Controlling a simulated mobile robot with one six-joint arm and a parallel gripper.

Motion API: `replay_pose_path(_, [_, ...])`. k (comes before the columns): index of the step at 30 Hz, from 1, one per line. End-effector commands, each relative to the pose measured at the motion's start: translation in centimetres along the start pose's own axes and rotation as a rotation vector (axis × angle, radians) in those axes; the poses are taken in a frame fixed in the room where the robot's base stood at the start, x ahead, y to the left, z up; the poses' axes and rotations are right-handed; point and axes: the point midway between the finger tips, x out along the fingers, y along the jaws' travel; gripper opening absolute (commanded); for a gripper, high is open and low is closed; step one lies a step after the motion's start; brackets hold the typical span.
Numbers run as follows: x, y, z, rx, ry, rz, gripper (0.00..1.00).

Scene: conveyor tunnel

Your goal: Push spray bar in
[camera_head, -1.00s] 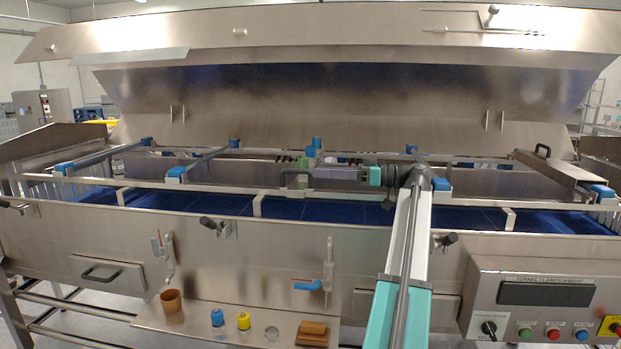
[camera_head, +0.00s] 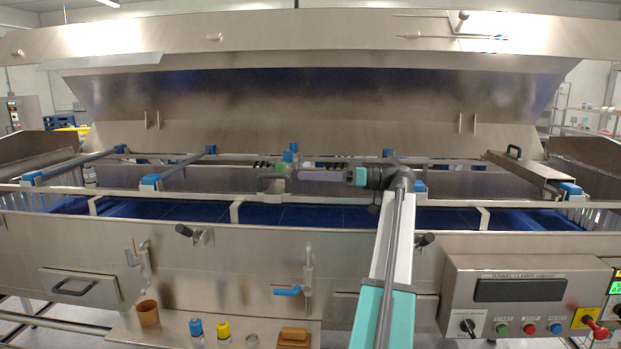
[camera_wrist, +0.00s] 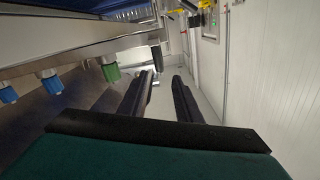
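Several spray bars with blue end caps cross the open tunnel; in the head view two at the left run front to back, the left one (camera_head: 85,164) and another (camera_head: 182,166). A green-capped end (camera_head: 280,169) with blue caps (camera_head: 291,153) beside it is at mid tunnel, close to my gripper (camera_head: 275,182). In the wrist view the green cap (camera_wrist: 111,71) and blue caps (camera_wrist: 51,82) lie left of my gripper (camera_wrist: 163,85). Its two dark fingers are apart with nothing seen between them. Whether they touch any bar cannot be told.
The raised hood (camera_head: 300,95) is above the tunnel, and the front rail (camera_head: 330,205) runs below my gripper. A control box (camera_head: 520,292) stands at the right. A shelf (camera_head: 250,325) with cups and small bottles is at the front. A white wall is at the wrist view's right.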

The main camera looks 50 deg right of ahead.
Motion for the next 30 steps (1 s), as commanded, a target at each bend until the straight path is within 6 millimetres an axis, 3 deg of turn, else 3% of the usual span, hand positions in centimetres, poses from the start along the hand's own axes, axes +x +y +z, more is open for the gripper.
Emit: replay_pose_path(30, [-1.4, -1.5, -0.7, 1.261, 0.038, -0.023, 0.31])
